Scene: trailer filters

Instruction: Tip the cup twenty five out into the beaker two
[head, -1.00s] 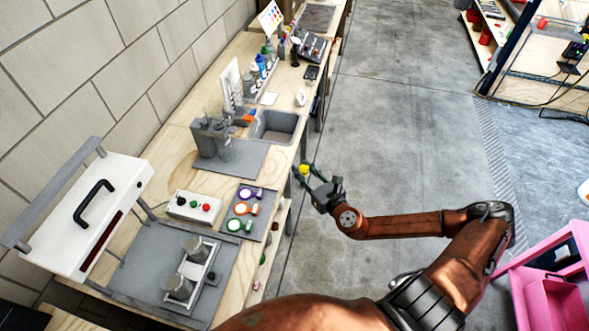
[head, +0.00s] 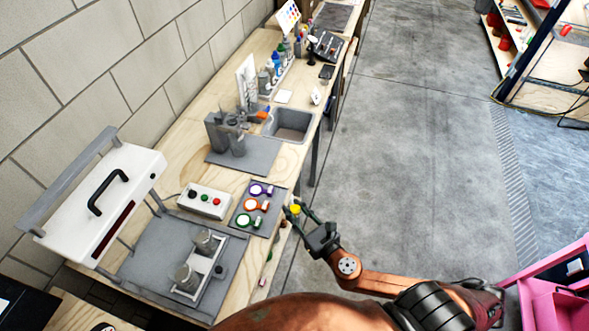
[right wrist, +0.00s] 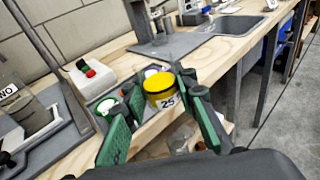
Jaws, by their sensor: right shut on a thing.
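The yellow cup twenty five (head: 295,209) is held at the tips of my right gripper (head: 297,211), just off the right edge of the bench. In the right wrist view its label "25" faces me, and the cup (right wrist: 158,89) sits between the green finger pads of the right gripper (right wrist: 163,100). It looks roughly upright; its contents cannot be seen. I cannot make out which vessel is beaker two. Two grey cylindrical vessels (head: 187,278) stand in a white frame on the grey mat. My left gripper is not in view.
A grey mat (head: 240,225) with purple, orange and green-marked pieces lies on the bench beside the cup. A button box (head: 205,202), a white lidded device (head: 100,205) and a sink (head: 290,124) are on the bench. The floor (head: 400,150) to the right is clear.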

